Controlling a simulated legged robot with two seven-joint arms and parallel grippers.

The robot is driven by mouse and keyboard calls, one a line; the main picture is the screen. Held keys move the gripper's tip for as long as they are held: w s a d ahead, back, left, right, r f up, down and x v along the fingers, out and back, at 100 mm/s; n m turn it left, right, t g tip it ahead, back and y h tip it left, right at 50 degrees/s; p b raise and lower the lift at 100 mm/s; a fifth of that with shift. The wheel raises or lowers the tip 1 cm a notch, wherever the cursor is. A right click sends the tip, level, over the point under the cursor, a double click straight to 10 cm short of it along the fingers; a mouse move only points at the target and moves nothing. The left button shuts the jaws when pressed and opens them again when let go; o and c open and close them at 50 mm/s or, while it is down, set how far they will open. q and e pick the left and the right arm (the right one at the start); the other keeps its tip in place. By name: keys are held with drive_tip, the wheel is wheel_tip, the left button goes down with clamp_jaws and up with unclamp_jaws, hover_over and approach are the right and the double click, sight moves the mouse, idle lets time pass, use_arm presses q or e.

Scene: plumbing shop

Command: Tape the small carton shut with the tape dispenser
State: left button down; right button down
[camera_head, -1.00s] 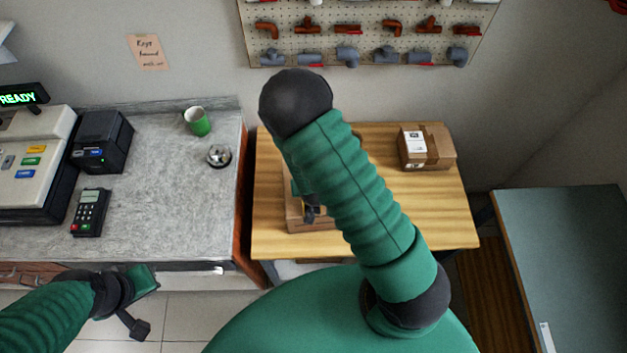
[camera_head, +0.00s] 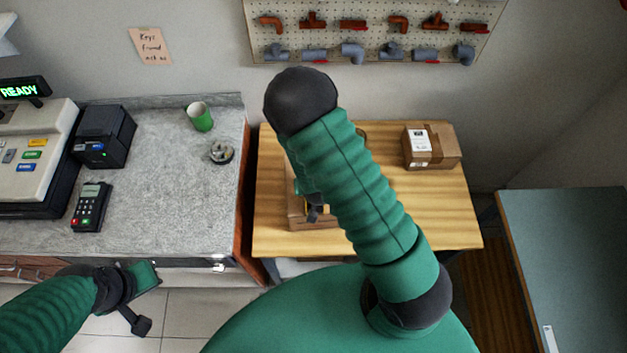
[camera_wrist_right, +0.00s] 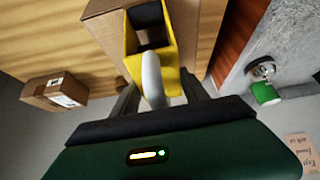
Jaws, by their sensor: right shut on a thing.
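A labelled carton (camera_head: 432,147) stands at the right back of the wooden table (camera_head: 420,215). The grey counter (camera_head: 165,170) at left holds a register, card terminal (camera_head: 91,207), green cup (camera_head: 200,117) and bell (camera_head: 221,152). The table's front right is clear.

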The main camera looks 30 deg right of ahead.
drive_tip(key=shift+w+d, duration=1.3)
drive_tip(key=shift+d, duration=0.25)
drive_tip(key=shift+a, duration=0.15)
drive_tip(key=shift+w+b, duration=0.25)
drive_tip(key=shift+b, duration=0.05)
drive_tip(key=shift+w+d, duration=0.35)
drive_tip(key=shift+w, duration=0.4)
drive_tip(key=shift+w+d, duration=0.35)
drive_tip(key=shift+w, duration=0.2)
drive_tip(key=shift+b, duration=0.3)
drive_tip(key=shift+w+d+b, duration=0.2)
drive_tip(key=shift+w+d, duration=0.2)
drive_tip(key=shift+w, duration=0.4)
drive_tip(key=shift+w+d+b, duration=0.2)
drive_tip(key=shift+w+d, duration=0.15)
drive_tip(key=shift+w, duration=0.4)
